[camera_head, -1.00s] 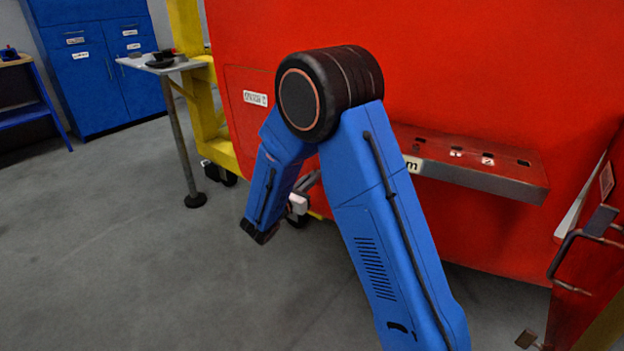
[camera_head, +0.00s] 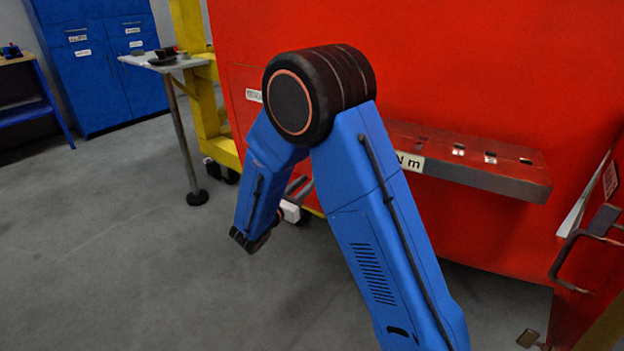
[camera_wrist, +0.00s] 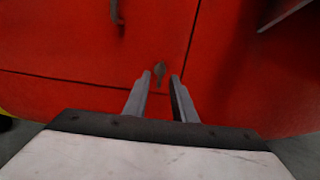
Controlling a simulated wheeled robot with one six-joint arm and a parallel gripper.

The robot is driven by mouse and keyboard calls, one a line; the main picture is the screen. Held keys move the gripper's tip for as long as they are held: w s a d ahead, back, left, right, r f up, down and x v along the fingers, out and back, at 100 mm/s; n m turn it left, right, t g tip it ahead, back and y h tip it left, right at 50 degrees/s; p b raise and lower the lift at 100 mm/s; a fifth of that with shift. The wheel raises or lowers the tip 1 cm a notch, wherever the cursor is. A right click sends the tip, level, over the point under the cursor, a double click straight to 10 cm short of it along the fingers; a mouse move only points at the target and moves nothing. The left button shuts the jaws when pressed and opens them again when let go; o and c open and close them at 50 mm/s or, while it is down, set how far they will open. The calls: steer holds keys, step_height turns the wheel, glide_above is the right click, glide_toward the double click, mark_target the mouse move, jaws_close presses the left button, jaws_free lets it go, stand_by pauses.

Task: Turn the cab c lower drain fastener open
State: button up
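A small dark fastener (camera_wrist: 160,71) sits on the red panel (camera_wrist: 85,45) in the wrist view, just left of a vertical seam and above a horizontal one. My gripper (camera_wrist: 161,76) is open, with its two grey fingers apart. The fastener shows between the fingertips in the picture; I cannot tell whether it is between them in depth or just beyond. No contact is visible. In the head view my arm hides the fastener, and only a small pale part of my gripper (camera_head: 292,212) shows beside the forearm.
A dark handle (camera_wrist: 117,15) hangs on the panel at the upper left of the wrist view. In the head view, a slotted shelf (camera_head: 475,170) juts from the red body at right, near a handled red panel (camera_head: 590,260).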

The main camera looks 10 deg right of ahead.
steer(key=v, duration=1.2)
steer(key=shift+s+a, duration=0.2)
steer(key=shift+s, duration=0.05)
steer(key=shift+f, duration=0.1)
steer(key=s+d+r+m+g+y, duration=0.1)
steer(key=s+d+r+m+g, duration=0.2)
steer(key=s+d+m+g, duration=0.55)
steer(key=s+d+r+m+g+y, duration=0.2)
steer(key=s+d+r+m, duration=0.3)
steer(key=d, duration=0.8)
steer(key=s+a+m+t+y, duration=0.1)
steer(key=s+m+y, duration=0.4)
steer(key=s, duration=0.4)
steer(key=s+r+m+t+y, duration=0.1)
steer(key=s+m+t+y, duration=0.1)
steer(key=s+m+y, duration=0.4)
steer(key=shift+s+a+r+m, duration=0.35)
steer(key=shift+s+m, duration=0.5)
steer(key=shift+s, duration=1.25)
